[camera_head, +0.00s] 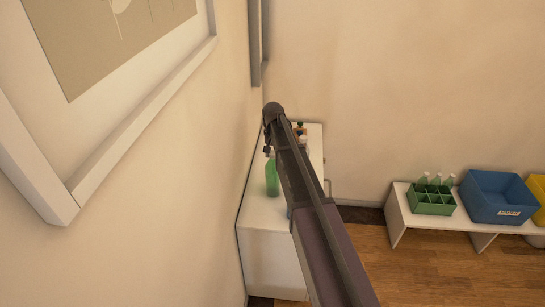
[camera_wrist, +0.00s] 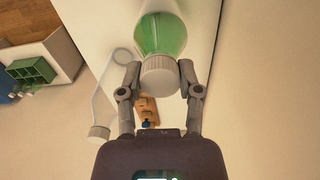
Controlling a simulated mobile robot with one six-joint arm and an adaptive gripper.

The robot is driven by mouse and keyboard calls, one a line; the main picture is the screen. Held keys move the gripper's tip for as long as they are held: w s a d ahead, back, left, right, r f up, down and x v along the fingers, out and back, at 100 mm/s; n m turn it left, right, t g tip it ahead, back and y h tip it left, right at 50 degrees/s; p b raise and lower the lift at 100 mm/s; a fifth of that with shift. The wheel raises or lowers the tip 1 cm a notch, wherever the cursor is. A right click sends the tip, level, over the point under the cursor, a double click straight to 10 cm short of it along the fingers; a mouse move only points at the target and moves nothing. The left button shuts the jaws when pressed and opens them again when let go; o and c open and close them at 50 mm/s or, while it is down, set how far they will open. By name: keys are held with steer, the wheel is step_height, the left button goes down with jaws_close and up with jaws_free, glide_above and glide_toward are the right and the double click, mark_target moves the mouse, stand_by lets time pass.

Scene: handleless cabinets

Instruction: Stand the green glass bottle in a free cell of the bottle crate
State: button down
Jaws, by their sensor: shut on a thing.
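The green glass bottle (camera_head: 272,178) stands upright on the white cabinet top, partly covered by my arm in the head view. In the wrist view the green bottle (camera_wrist: 161,34) has a pale ribbed cap, and my gripper (camera_wrist: 158,70) is shut on it near the cap, one finger on each side. In the head view my arm hides most of the gripper. The green bottle crate (camera_head: 432,203) stands on a low white bench at the right. Several clear bottles stand in its back cells; front cells look empty. The crate also shows in the wrist view (camera_wrist: 32,72).
A clear bottle with a white cap (camera_wrist: 99,131) and a small orange-brown item (camera_wrist: 147,108) are close to my gripper on the cabinet (camera_head: 265,215). A blue bin (camera_head: 498,198) stands right of the crate. The wall and picture frame (camera_head: 140,130) are close at left.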

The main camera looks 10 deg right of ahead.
steer(key=shift+r+p, duration=4.55)
steer(key=shift+r, duration=0.2)
step_height(320, 180, down, 4)
steer(key=b, duration=0.3)
steer(key=shift+r+b, duration=0.2)
steer(key=shift+b, duration=0.1)
steer(key=shift+d, duration=0.1)
